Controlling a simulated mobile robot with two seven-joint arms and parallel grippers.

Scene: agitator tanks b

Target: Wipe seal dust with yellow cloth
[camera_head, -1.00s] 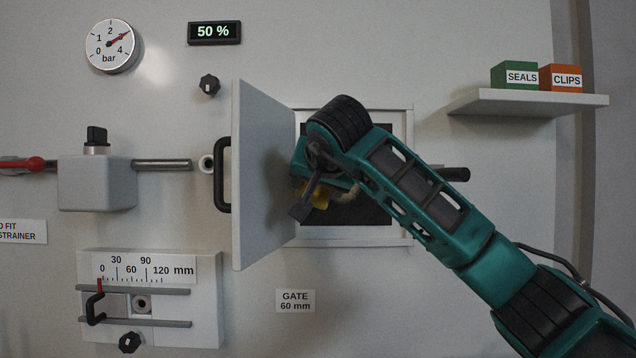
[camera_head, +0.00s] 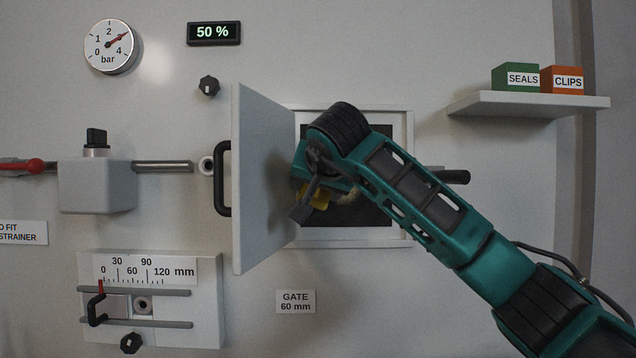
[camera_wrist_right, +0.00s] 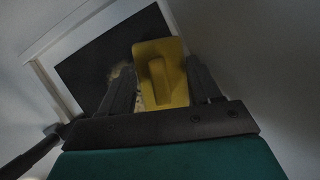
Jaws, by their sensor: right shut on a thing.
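My right gripper (camera_head: 314,199) is shut on the yellow cloth (camera_wrist_right: 161,82), a stiff-looking pad with a raised grip. The cloth shows between both dark fingers in the right wrist view. In the head view only a small yellow part shows beneath the wrist. The gripper is at the framed opening, in front of its dark panel (camera_head: 368,210). A pale, dusty curved patch (camera_head: 349,196) on the panel shows beside the cloth; my arm and the cloth hide part of it. I cannot tell whether the cloth touches the panel. My left gripper is out of view.
The hatch door (camera_head: 262,180) stands open left of my gripper, its handle (camera_head: 222,178) facing left. A dark rod (camera_head: 455,176) sticks out right of the frame, close to my arm. A shelf (camera_head: 530,104) with two boxes is at upper right. A gate scale (camera_head: 150,300) sits lower left.

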